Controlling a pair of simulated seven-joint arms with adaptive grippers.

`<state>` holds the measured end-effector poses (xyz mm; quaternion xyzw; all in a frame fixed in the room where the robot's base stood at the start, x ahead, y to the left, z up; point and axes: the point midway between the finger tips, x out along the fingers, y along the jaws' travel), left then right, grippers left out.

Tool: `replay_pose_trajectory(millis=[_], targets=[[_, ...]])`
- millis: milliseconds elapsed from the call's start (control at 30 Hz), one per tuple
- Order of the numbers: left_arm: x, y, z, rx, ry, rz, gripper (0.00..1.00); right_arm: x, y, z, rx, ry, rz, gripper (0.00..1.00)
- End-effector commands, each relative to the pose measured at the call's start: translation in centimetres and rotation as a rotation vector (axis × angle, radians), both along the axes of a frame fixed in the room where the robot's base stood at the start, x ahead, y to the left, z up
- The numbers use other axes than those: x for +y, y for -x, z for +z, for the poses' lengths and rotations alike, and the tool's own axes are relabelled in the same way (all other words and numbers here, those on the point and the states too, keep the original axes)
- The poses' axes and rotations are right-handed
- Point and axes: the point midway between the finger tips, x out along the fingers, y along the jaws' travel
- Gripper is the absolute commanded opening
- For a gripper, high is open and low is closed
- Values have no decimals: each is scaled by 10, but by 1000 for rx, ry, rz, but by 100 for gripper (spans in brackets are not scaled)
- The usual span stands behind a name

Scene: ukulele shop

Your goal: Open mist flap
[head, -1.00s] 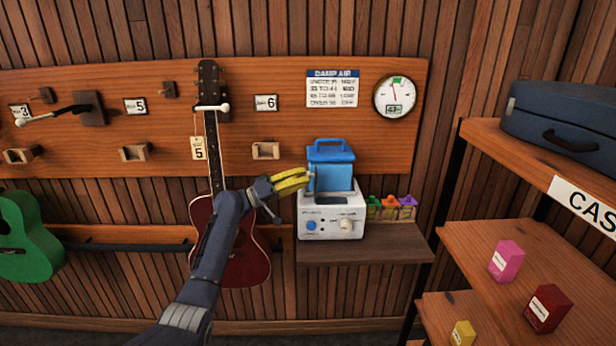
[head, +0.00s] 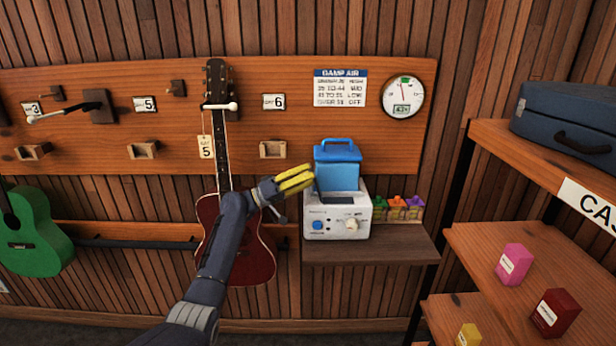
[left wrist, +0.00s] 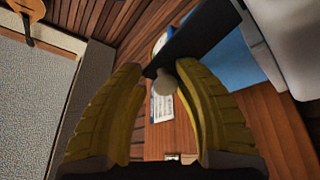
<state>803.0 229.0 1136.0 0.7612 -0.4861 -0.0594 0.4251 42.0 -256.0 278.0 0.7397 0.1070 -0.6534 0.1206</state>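The white humidifier (head: 326,227) with a blue tank (head: 337,176) stands on a small wall shelf. A dark flat area (head: 338,202) shows on its top in front of the tank; I cannot tell whether it is the flap or an opening. My left gripper (head: 311,180) is at the unit's upper left, its yellow fingers apart. In the left wrist view a dark bar (left wrist: 200,38), perhaps the flap, crosses ahead of the fingers. A small pale knob (left wrist: 166,82) shows between the fingertips, with no clear grip on it. My right gripper is out of view.
A red-brown guitar (head: 262,262) hangs behind my left arm. Small coloured bottles (head: 396,211) stand right of the unit. The wooden shelf (head: 400,247) has bare room in front of them. A wall dial (head: 403,97) hangs above. Shelves with boxes (head: 515,263) stand at right.

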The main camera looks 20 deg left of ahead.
Motion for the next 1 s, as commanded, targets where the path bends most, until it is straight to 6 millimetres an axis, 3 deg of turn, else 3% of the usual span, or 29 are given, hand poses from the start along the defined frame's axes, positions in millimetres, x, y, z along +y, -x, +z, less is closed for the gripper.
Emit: replay_pose_trajectory(millis=[367, 1000], targets=[[8, 6, -6, 2, -4, -1, 31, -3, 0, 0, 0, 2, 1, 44], [85, 56, -36, 2, -2, 0, 31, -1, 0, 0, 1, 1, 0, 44]])
